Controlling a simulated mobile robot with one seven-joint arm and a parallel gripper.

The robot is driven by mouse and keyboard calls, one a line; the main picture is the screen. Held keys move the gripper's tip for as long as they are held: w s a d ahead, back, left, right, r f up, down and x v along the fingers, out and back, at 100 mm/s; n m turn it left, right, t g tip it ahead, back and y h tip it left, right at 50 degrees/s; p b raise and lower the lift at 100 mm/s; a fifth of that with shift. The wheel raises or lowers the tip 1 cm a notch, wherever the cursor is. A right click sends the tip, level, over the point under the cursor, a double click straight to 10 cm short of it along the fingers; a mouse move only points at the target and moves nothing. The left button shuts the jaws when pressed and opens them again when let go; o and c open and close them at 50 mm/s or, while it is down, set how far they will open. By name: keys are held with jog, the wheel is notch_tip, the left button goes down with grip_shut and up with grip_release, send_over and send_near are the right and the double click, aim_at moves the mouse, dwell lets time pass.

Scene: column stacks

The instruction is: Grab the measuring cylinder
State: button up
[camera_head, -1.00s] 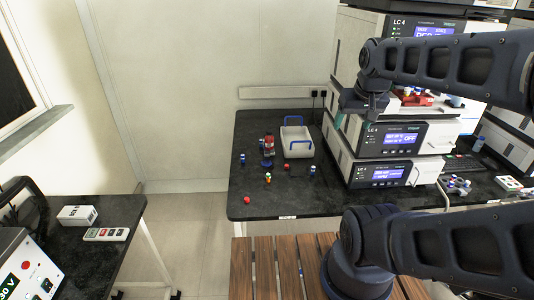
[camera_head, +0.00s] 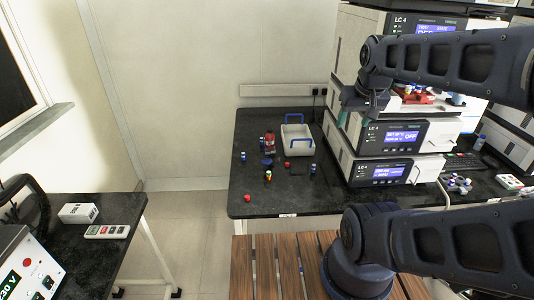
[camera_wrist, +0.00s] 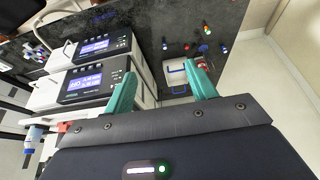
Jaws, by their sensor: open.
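My gripper (camera_head: 349,118) hangs beside the stacked LC 4 instruments, partly hidden by my arm. In the wrist view its two teal fingers (camera_wrist: 160,70) are wide apart with nothing between them. I cannot pick out a measuring cylinder with certainty in either view. A small red and clear upright thing (camera_head: 270,143) stands on the dark bench left of the white tray; it is too small to identify. A clear bottle with a blue cap (camera_wrist: 33,134) shows at the lower left of the wrist view.
The dark bench (camera_head: 258,205) holds a white tray with blue handles (camera_head: 297,139) and several small vials and caps. The instrument stack (camera_head: 385,172) stands at right, with a red rack (camera_head: 412,97) on it. The bench's front left is mostly clear.

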jog(key=w+a+r+n+g, duration=0.1)
jog(key=w+n, duration=0.1)
jog(key=w, duration=0.4)
jog(key=w+a+n, duration=0.2)
jog(key=w+n, duration=0.1)
jog(key=w, duration=0.3)
jog(key=n+g, duration=0.4)
jog(key=n, duration=1)
send_over(267, 139)
jog(key=w, duration=0.2)
notch_tip(267, 139, down, 24)
notch_tip(267, 139, down, 10)
jog(key=shift+s+r, duration=0.1)
jog(key=shift+s, duration=0.05)
grip_shut()
